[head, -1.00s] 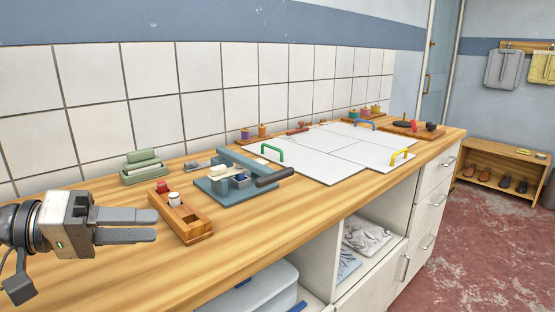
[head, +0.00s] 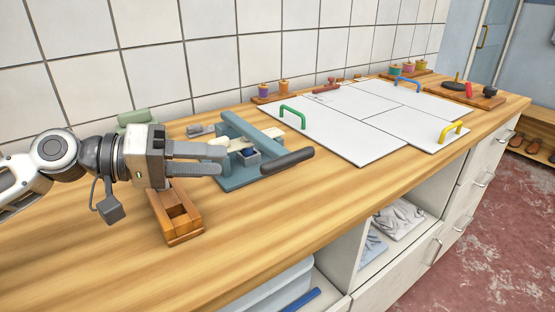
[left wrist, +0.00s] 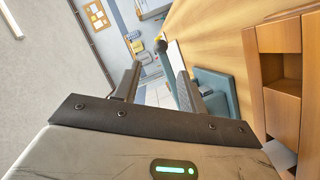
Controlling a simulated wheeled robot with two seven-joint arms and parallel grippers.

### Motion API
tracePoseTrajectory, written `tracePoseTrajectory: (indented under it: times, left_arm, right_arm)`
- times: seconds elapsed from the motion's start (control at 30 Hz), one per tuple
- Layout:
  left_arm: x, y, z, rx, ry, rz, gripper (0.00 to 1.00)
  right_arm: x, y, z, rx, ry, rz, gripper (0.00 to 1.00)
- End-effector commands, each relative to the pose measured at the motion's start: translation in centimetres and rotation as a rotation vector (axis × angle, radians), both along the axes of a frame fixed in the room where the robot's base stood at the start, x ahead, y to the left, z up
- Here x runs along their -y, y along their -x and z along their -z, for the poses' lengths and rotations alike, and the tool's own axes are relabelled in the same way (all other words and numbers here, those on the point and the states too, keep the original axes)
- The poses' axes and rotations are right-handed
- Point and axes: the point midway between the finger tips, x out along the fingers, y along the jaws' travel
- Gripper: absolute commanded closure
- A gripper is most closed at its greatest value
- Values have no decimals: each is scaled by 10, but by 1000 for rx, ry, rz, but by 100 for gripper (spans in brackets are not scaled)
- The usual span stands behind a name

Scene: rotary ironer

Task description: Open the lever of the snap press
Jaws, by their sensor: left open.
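The snap press (head: 233,180) is a teal device on the wooden worktop, with a teal bar (head: 252,133) and a lever ending in a dark grip (head: 288,161). The grip points right and slightly upward in the head view. My left gripper (head: 224,159) is open and empty, pointing right. Its fingertips overlap the press's left part in the head view, short of the dark grip; I cannot tell if they touch. In the left wrist view the press (left wrist: 215,88) shows beside the right finger of the gripper (left wrist: 158,82). My right gripper is not in view.
A wooden tray (head: 184,238) stands below my left gripper, partly hidden by it. A green block (head: 134,118) is behind the gripper. White boards (head: 345,143) with coloured handles lie right of the press.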

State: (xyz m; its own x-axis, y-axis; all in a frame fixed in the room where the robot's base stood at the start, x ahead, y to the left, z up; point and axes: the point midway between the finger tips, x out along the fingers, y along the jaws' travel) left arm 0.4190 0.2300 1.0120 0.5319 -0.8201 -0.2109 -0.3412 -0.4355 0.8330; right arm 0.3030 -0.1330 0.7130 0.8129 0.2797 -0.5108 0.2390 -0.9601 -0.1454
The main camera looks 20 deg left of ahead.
Motion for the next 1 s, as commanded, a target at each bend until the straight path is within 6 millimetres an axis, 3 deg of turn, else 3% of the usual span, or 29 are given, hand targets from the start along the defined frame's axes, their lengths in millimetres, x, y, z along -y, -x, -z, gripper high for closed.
tracePoseTrajectory:
  times: [0.37, 0.7, 1.0]
  left_arm:
    - [34, -23, 4, 5, 2, 0, 59]
    - [80, -52, 17, 3, 1, 1, 59]
    - [94, -62, 24, 1, -2, -1, 59]
  right_arm:
    - [1, 0, -9, -18, 0, 1, 41]
    - [4, -3, -19, -20, 31, 2, 41]
    - [5, -2, -15, -30, 41, 0, 41]
